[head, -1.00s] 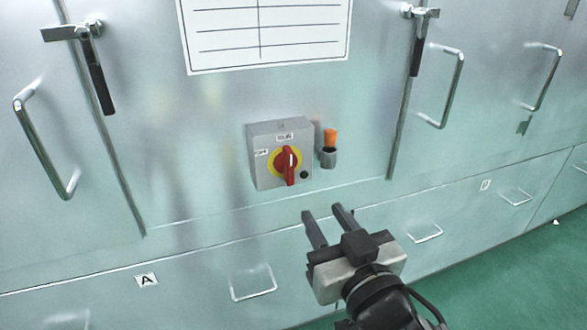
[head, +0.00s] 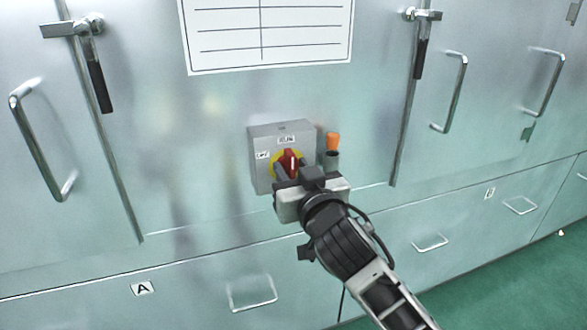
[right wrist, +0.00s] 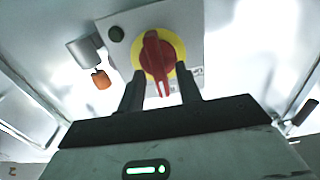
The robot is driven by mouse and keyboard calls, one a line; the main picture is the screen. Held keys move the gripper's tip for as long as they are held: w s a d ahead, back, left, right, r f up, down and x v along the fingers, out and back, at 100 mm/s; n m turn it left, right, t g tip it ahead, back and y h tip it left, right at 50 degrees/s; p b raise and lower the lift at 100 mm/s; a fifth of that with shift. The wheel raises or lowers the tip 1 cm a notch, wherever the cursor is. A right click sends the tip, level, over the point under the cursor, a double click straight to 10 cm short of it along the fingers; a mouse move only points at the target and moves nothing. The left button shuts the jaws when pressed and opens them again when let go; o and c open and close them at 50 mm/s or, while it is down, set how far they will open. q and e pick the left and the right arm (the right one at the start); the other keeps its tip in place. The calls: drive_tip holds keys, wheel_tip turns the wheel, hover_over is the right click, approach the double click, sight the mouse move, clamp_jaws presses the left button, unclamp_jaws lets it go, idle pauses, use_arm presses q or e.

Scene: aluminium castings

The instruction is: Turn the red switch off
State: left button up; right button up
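The red switch (head: 290,160) is a rotary knob on a yellow disc, on the front of a grey box (head: 262,178) fixed to the metal cabinet. In the right wrist view the red knob (right wrist: 157,58) shows whole, its handle in line with the gap between the fingers. My right gripper (head: 294,170) is in front of the box, with its fingertips close to the knob. In the right wrist view the gripper (right wrist: 160,88) is open, one finger on each side of the knob's lower end. Whether the fingers touch it I cannot tell. My left gripper is out of view.
An orange-handled item stands in a small grey holder (head: 331,158) just right of the box. Metal door handles (head: 40,150) and latches (head: 420,45) flank the panel. A white sheet (head: 265,35) is above. Green floor (head: 500,275) lies at lower right.

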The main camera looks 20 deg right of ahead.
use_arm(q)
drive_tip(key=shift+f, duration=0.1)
use_arm(e)
drive_tip(key=shift+w, duration=0.1)
drive_tip(key=c, duration=0.7)
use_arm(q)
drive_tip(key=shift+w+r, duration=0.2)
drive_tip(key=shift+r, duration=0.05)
use_arm(e)
clamp_jaws()
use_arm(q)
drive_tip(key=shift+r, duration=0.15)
